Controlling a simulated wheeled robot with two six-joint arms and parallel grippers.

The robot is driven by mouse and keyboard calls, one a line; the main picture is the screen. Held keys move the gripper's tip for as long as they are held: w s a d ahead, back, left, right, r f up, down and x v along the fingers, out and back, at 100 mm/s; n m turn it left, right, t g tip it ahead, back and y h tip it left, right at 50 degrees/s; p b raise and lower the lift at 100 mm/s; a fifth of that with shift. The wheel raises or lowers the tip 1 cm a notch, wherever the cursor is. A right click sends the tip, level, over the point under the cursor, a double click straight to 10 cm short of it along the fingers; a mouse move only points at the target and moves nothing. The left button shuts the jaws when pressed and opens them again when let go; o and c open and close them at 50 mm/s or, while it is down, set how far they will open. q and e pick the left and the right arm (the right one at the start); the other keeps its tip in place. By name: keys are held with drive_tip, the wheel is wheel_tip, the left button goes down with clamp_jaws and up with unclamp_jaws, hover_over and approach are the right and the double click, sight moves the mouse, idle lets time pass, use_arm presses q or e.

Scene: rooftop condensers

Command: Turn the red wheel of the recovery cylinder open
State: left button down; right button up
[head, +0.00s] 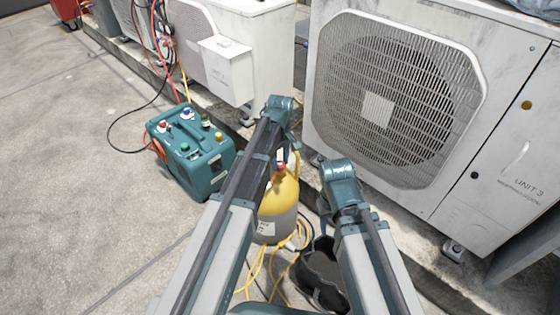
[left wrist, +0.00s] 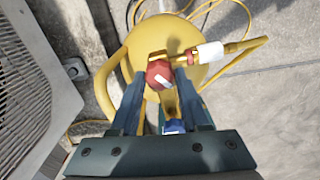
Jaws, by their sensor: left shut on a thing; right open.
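The recovery cylinder has a yellow top and a grey body (head: 278,222); it stands upright on the ground, partly behind my left arm. Its yellow top (left wrist: 200,75) fills the middle of the left wrist view. The red wheel (left wrist: 158,73) sits on the valve, with a brass fitting beside it; in the head view only a bit of red shows. My left gripper (left wrist: 158,78) is shut on the red wheel, one finger on each side. My right gripper (head: 326,215) is open and empty, to the right of the cylinder; its fingertips are hard to make out.
A teal recovery machine (head: 192,160) with coloured knobs stands left of the cylinder. Large condenser units (head: 390,100) line the back. A black open bag (head: 318,278) and yellow hoses (head: 262,270) lie near the cylinder.

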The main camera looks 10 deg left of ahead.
sight(280, 164)
use_arm(q)
drive_tip(key=n, duration=0.4)
drive_tip(key=shift+n, duration=2)
drive_tip(key=shift+c, duration=1.9)
unclamp_jaws()
drive_tip(key=shift+r, duration=0.15)
wheel_tip(280, 164, up, 14)
drive_tip(key=p, duration=1.4)
drive_tip(key=shift+f, duration=0.25)
